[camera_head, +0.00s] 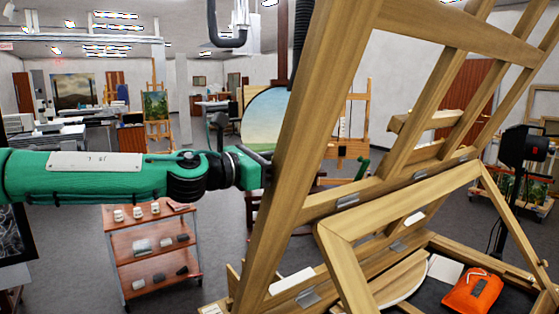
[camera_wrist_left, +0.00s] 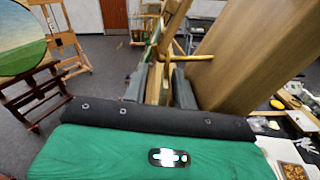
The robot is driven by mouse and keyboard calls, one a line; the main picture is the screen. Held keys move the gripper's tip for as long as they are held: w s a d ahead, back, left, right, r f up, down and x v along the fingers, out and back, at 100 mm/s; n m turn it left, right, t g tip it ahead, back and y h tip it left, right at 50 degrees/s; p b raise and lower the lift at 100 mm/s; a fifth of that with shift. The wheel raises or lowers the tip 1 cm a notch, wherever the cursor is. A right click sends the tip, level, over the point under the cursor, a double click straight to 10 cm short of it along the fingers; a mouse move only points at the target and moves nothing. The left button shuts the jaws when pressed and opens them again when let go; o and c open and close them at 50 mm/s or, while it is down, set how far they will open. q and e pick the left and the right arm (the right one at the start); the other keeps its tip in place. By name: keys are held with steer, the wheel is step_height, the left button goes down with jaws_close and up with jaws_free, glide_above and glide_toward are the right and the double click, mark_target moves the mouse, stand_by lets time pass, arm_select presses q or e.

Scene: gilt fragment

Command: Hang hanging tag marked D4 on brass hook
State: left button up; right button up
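My left arm comes in from the left in the head view, and its wrist reaches a thick wooden easel post; the gripper's fingers are hidden behind that post. In the left wrist view my left gripper (camera_wrist_left: 159,88) has its two dark fingers apart, beside the wooden post (camera_wrist_left: 245,55). A narrow wood-coloured strip shows between the fingers; I cannot tell whether it is held or lies behind them. A thin brass-coloured piece, seemingly the brass hook (camera_wrist_left: 181,48), shows just beyond the fingers by the post. No tag marked D4 can be made out. My right gripper is not in view.
The large wooden easel (camera_head: 300,150) fills the right of the head view. An orange pouch (camera_head: 472,292) lies on a dark surface at lower right. A shelf cart (camera_head: 152,245) with small items stands at lower left. Open grey floor lies beyond.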

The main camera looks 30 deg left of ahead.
arm_select(q)
steer(key=shift+s, duration=0.15)
stand_by(0.4)
steer(key=b+v, duration=0.7)
steer(key=v, duration=0.6)
steer(key=shift+s+a, duration=0.2)
steer(key=shift+s, duration=0.05)
stand_by(0.3)
steer(key=shift+w, duration=0.1)
